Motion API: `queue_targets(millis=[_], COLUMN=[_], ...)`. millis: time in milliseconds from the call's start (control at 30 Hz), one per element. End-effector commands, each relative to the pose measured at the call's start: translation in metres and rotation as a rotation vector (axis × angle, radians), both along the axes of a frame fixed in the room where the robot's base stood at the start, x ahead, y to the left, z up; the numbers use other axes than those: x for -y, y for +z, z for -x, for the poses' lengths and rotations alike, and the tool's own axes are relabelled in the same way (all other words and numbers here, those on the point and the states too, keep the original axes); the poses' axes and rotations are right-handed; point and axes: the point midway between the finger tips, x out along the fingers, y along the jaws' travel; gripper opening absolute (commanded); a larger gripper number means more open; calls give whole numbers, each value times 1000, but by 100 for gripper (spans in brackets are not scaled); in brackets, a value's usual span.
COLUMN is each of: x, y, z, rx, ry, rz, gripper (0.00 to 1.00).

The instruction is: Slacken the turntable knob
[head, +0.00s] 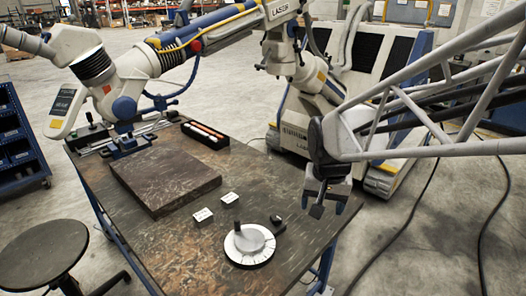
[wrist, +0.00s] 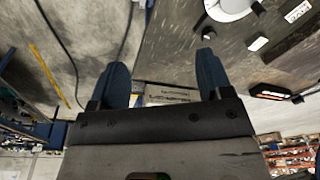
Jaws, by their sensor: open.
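The turntable (head: 249,254) is a white round disc with dark marks around its rim, near the front of the workbench. A small black knob (head: 278,222) sits at its right far edge, and a dark upright post (head: 237,229) stands at its far left side. My gripper (head: 323,205) hangs to the right of the turntable, by the bench's right edge, above it and apart from the knob. In the wrist view my gripper (wrist: 163,62) has its fingers spread with nothing between them. Part of the turntable (wrist: 232,6) shows there at the top edge, cut off.
Two small labelled blocks (head: 202,215) (head: 229,198) lie left of and behind the turntable. A dark flat plate (head: 165,174) and a long black box (head: 205,134) are farther back on the workbench (head: 190,250). A stool (head: 42,255) stands at the left.

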Motion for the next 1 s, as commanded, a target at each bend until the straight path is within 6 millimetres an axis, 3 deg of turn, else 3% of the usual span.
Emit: queue_targets(millis=[567,1000], x=[-34,-65], y=[-60,-127], z=[-109,-182], rx=[-69,-117], ry=[-158,-279], rz=[-18,-21], gripper=[72,72])
